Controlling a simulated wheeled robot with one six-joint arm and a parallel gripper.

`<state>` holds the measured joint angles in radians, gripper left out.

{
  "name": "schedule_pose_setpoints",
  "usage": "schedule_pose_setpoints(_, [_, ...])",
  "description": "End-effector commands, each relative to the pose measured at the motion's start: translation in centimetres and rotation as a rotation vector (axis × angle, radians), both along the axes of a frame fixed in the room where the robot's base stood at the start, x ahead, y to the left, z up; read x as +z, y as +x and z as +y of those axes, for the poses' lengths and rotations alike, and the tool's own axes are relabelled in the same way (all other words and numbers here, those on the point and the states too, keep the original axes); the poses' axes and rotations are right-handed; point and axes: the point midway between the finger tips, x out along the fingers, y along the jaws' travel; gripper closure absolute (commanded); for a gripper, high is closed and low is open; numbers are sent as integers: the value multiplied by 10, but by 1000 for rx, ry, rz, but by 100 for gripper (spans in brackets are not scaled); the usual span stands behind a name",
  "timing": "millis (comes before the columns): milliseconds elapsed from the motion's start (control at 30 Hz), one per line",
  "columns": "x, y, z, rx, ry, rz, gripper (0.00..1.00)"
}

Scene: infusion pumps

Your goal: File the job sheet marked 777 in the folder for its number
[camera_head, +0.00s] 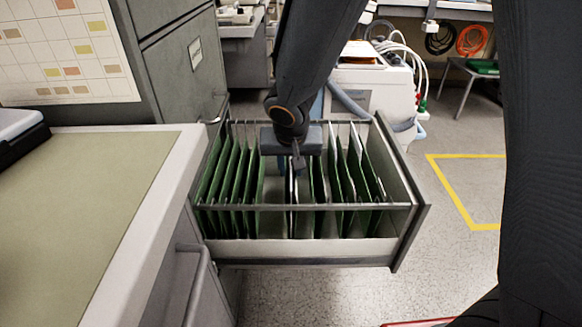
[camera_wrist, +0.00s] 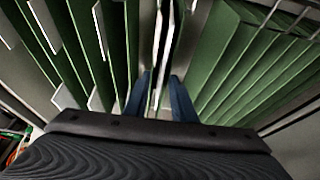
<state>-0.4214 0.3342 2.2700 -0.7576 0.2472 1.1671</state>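My gripper (camera_head: 291,166) points down into the open file drawer (camera_head: 330,249), among hanging green folders (camera_head: 232,180). In the wrist view its two blue fingers (camera_wrist: 160,92) stand a little apart, so it looks partly open. A thin white sheet edge (camera_wrist: 157,55) runs between or just beyond the fingers; I cannot tell whether they touch it. In the head view a white sheet edge (camera_head: 290,190) stands upright below the gripper. No number is readable on any sheet or folder tab, so I cannot tell which is the 777 sheet. The lower finger parts are hidden.
Metal rails (camera_head: 300,207) cross the drawer's near side. A worktop with a green mat (camera_head: 85,205) lies left. A grey cabinet (camera_head: 180,75) with a wall chart stands behind. A white machine (camera_head: 375,85) with hoses stands beyond the drawer.

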Motion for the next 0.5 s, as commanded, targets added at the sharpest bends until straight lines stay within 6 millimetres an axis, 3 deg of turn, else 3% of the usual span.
schedule_pose_setpoints(300, [2, -1, 0, 0, 0, 0, 76])
schedule_pose_setpoints(500, [27, -10, 0, -1, 1, -2, 76])
